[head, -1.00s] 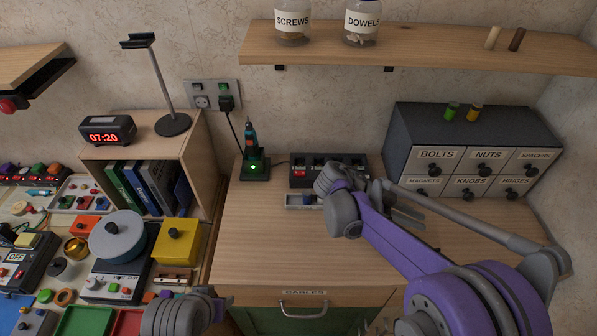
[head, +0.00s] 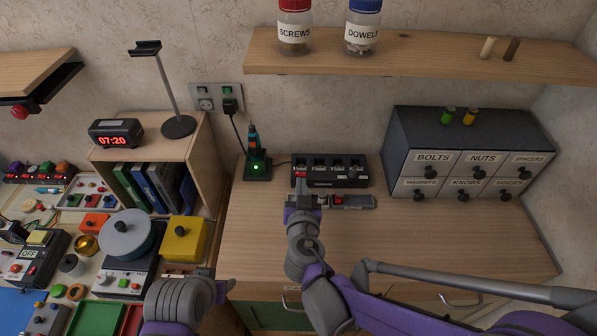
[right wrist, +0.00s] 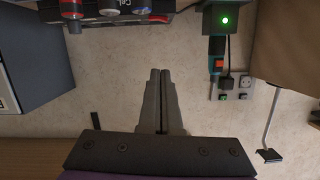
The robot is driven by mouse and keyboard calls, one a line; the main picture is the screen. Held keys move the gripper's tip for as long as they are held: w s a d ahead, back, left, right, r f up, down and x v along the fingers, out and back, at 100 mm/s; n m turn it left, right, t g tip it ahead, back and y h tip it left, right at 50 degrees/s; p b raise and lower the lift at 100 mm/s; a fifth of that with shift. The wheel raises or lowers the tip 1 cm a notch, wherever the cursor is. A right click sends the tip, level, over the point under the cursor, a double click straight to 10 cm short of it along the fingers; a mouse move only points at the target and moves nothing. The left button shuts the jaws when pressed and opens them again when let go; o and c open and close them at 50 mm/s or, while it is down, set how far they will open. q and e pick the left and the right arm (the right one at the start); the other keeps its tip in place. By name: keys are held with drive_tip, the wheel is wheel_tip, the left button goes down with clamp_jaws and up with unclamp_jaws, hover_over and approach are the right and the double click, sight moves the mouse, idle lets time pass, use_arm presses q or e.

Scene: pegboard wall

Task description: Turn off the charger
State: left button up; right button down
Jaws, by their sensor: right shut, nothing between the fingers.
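A charging stand (head: 257,168) with a lit green light holds a teal and black screwdriver (head: 252,138) upright at the back left of the wooden counter. Its cord runs up to a black plug (head: 231,106) in the wall socket plate (head: 205,91), which has a green switch above the plug. In the right wrist view the stand (right wrist: 222,18) and socket plate (right wrist: 231,86) show at upper right. My right gripper (head: 303,196) is shut and empty, in front of the black slotted box and right of the stand. Its fingers also show in the wrist view (right wrist: 159,72). My left gripper (head: 222,288) is low at left, its fingers unclear.
A black slotted box (head: 345,183) with a red switch stands behind a small grey tray (head: 360,202). A labelled drawer cabinet (head: 440,130) is at right. A shelf (head: 420,56) with jars overhangs the counter. The counter (head: 420,240) is clear at front right.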

idle(0.3)
hover_over(298, 174)
drive_tip(key=v, duration=0.2)
wheel_tip(298, 174, down, 3)
drive_tip(key=shift+w+d+f, duration=0.1)
drive_tip(key=shift+w+f, duration=0.05)
drive_tip(key=shift+f, duration=0.45)
drive_tip(key=shift+w+d+f, duration=0.1)
drive_tip(key=shift+f, duration=0.55)
drive_tip(key=shift+s+a+f+b, duration=0.15)
drive_tip(key=shift+f+b, duration=0.2)
drive_tip(key=shift+f, duration=0.3)
